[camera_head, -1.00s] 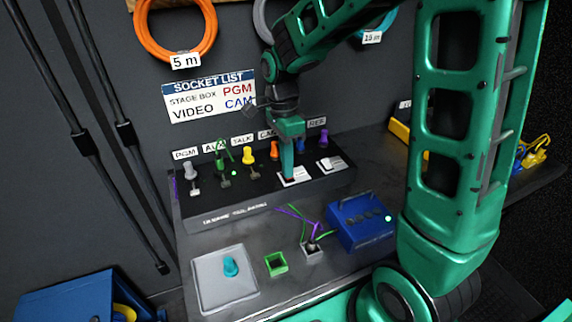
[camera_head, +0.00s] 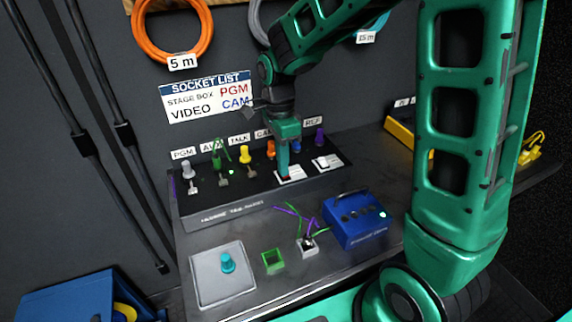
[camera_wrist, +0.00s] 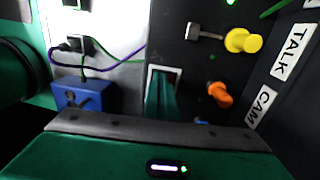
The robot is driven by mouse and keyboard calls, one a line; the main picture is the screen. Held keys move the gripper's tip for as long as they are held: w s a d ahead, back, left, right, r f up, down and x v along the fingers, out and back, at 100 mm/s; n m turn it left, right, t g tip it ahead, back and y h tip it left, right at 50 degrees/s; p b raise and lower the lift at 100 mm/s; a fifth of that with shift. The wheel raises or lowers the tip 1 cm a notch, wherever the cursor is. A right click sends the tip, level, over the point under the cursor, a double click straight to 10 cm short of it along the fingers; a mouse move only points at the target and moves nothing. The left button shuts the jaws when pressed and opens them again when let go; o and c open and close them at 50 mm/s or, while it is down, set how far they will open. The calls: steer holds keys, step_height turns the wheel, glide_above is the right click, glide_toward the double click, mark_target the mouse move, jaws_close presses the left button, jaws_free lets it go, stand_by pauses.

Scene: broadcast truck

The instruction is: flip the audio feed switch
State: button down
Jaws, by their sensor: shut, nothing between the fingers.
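The black sloped panel (camera_head: 240,187) carries a row of labelled coloured plugs with switches below them. My gripper (camera_head: 283,175) is shut and empty, pointing down with its tips at a white-plated switch (camera_head: 292,176) below the CAM label. A bit of red shows beside the tips. The tips hide part of this switch, and I cannot tell whether they touch it or which way it is set. In the wrist view my gripper (camera_wrist: 162,103) covers most of the same white plate. A second white-plated switch (camera_head: 327,163) is to the right. No label reading audio feed is legible.
Metal toggles (camera_head: 193,187) sit at the panel's left, near yellow (camera_head: 245,155) and orange (camera_head: 270,149) plugs. In front are a blue box (camera_head: 357,220), a green square socket (camera_head: 273,261) and a grey tray (camera_head: 207,287) with a teal knob (camera_head: 228,263).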

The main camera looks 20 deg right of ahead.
steer(key=shift+w+r, duration=0.15)
steer(key=shift+w, duration=0.45)
steer(key=shift+w+r, duration=0.1)
steer(key=shift+r, duration=0.15)
steer(key=shift+w+r, duration=0.75)
step_height(320, 180, up, 8)
steer(key=s, duration=0.1)
steer(key=shift+s+r, duration=0.2)
steer(key=shift+s, duration=0.15)
